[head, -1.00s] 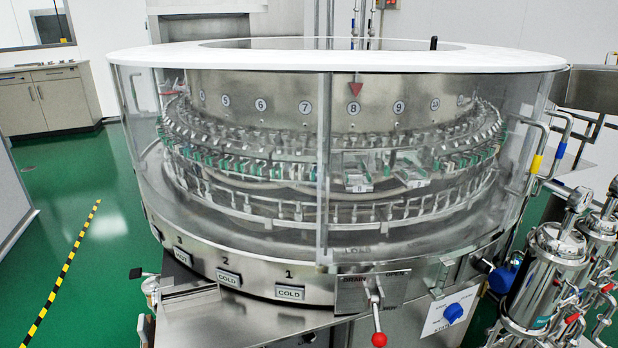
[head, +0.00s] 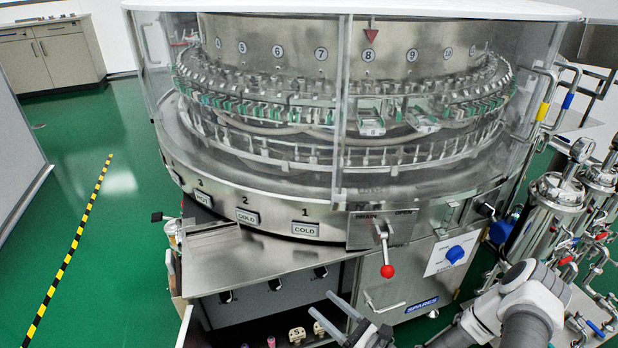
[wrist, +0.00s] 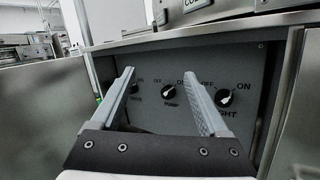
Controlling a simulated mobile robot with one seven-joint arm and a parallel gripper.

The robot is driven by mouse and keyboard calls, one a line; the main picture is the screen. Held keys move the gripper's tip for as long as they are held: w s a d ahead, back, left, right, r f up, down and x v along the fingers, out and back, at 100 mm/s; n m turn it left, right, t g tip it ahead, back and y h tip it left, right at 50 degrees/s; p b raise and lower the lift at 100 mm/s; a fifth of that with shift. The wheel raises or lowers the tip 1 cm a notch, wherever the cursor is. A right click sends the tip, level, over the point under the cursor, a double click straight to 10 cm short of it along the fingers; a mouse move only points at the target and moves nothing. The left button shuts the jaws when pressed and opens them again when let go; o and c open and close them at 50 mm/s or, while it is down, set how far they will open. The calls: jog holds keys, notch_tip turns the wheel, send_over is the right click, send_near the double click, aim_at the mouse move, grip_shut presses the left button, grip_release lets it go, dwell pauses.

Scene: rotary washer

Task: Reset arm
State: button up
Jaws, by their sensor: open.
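My gripper (head: 336,319) shows at the bottom of the head view, low in front of the washer's cabinet, with its two fingers apart. In the wrist view its grey fingers (wrist: 165,98) are spread wide with nothing between them. Beyond the fingers is a dark control panel (wrist: 262,72) with several black rotary knobs; the right knob (wrist: 223,97) has ON and OFF marks, and the middle knob (wrist: 168,92) sits between the fingers in the picture. My white and grey arm reaches in from the lower right of the head view.
The round rotary washer (head: 230,190) with clear walls fills the middle. Steel cylinders and pipes (head: 552,205) stand at the right. Green floor at the left is clear.

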jog(key=s+a+r+n+g+h, duration=0.15)
jog(key=s+r+n+g, duration=0.25)
jog(key=r+n+g, duration=0.5)
jog(key=s+r+n+g+h, duration=0.2)
jog(key=s+r+n+g, duration=0.4)
jog(key=n, duration=0.4)
jog(key=s+d+r+n+t+h, duration=0.4)
jog(key=d+r+n+h, duration=0.15)
jog(key=r, duration=0.45)
jog(key=s+d+r+n+t+h, duration=0.3)
jog(key=s+d+r+n+h, duration=0.15)
jog(key=r+h, duration=0.4)
notch_tip(320, 180, up, 29)
jog(key=y+p, duration=0.2)
jog(key=p, duration=2.4)
jog(key=shift+w+d+f+p, duration=0.2)
jog(key=shift+w+d+p, duration=0.1)
jog(key=shift+d, duration=0.15)
